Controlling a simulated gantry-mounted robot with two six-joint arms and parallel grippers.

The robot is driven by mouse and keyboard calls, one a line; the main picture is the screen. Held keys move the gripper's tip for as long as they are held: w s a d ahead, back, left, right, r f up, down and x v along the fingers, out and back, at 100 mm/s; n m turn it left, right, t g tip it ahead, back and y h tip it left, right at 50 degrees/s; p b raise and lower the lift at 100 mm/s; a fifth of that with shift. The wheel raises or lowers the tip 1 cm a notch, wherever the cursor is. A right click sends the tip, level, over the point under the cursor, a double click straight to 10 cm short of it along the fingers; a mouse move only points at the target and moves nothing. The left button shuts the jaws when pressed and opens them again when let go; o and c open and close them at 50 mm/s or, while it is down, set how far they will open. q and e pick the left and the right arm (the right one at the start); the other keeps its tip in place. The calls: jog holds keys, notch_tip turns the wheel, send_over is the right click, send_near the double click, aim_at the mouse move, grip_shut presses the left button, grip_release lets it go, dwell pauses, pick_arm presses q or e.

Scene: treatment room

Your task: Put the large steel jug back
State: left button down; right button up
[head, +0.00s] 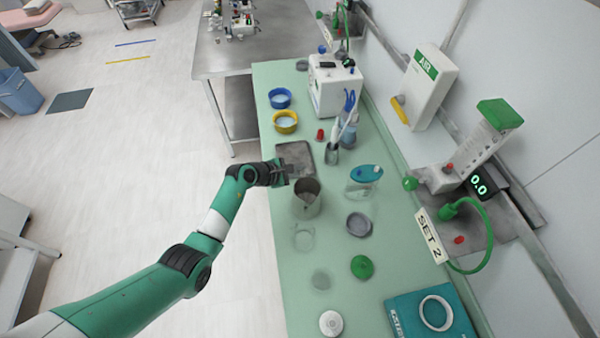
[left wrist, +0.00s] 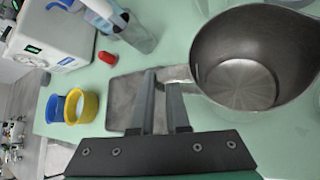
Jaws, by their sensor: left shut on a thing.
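The large steel jug (head: 307,205) is upright and open-topped over the green counter, beside a flat steel tray (head: 296,155). My left gripper (head: 284,174) is at the jug's far left side, shut on its handle. In the left wrist view the jug (left wrist: 250,60) fills the right side and looks empty inside. The fingers of the left gripper (left wrist: 166,90) reach to the handle, partly hidden at the tips. I cannot tell whether the jug's base touches the counter. My right gripper is not in view.
Blue (head: 280,98) and yellow (head: 285,121) bowls and a white device (head: 334,86) stand beyond the tray. A tool holder (head: 332,154), a blue-lidded clear jar (head: 364,180), a grey bowl (head: 359,224) and a green lid (head: 362,267) are nearby. A teal book (head: 405,316) lies in front.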

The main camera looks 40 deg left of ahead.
pick_arm(q)
jog(key=c, duration=0.9)
grip_release()
jog(key=p+v, duration=0.4)
jog(key=v, duration=0.8)
jog(key=shift+p, duration=0.4)
